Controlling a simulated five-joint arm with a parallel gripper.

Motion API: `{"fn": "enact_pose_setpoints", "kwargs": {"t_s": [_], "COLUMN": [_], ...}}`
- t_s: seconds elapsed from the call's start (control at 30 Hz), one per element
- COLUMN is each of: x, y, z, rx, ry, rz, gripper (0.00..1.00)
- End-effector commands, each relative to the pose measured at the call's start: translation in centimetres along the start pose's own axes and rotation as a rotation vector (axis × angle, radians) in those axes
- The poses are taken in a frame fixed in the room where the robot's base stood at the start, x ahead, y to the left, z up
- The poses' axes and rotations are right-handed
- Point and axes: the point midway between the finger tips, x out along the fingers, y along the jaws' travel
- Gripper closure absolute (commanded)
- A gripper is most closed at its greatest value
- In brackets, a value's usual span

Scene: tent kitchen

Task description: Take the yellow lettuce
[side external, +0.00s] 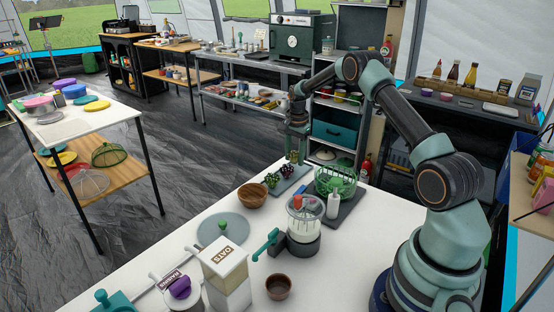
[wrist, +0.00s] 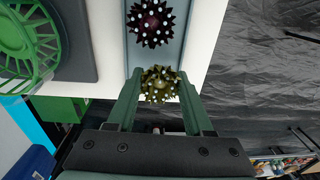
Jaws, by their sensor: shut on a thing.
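The yellow lettuce (wrist: 158,84) is a spiky olive-yellow head with white tips in the wrist view. My gripper (wrist: 158,76) has one finger on each side of it and is shut on it. In the side external view my gripper (side external: 297,148) points down at the far edge of the white table, over the end of a blue-grey tray (side external: 299,176). The lettuce is small there and partly hidden by the fingers. A dark purple spiky head (wrist: 151,22) lies on the tray, beyond the yellow one in the wrist view. I cannot tell whether the yellow lettuce still touches the tray.
A green basket (side external: 336,182) stands on a dark board beside the tray. A white bottle (side external: 333,206), a clear-jar appliance (side external: 304,222) and a wooden bowl (side external: 251,196) stand nearer. The floor (wrist: 255,90) lies beyond the table edge.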

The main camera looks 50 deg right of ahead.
Motion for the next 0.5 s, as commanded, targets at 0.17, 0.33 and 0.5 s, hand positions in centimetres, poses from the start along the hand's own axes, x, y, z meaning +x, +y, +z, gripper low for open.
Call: {"fn": "enact_pose_setpoints", "kwargs": {"t_s": [0.17,0.33,0.5], "x": [-1.7,-3.3,-4.8], "y": [-0.1,-0.2,-0.2], "z": [-0.1,-0.1,-0.1], "rx": [0.0,0.0,0.0], "ry": [0.001,0.001,0.001], "rz": [-0.002,-0.002,-0.002], "gripper": [0.8,0.8,0.8]}}
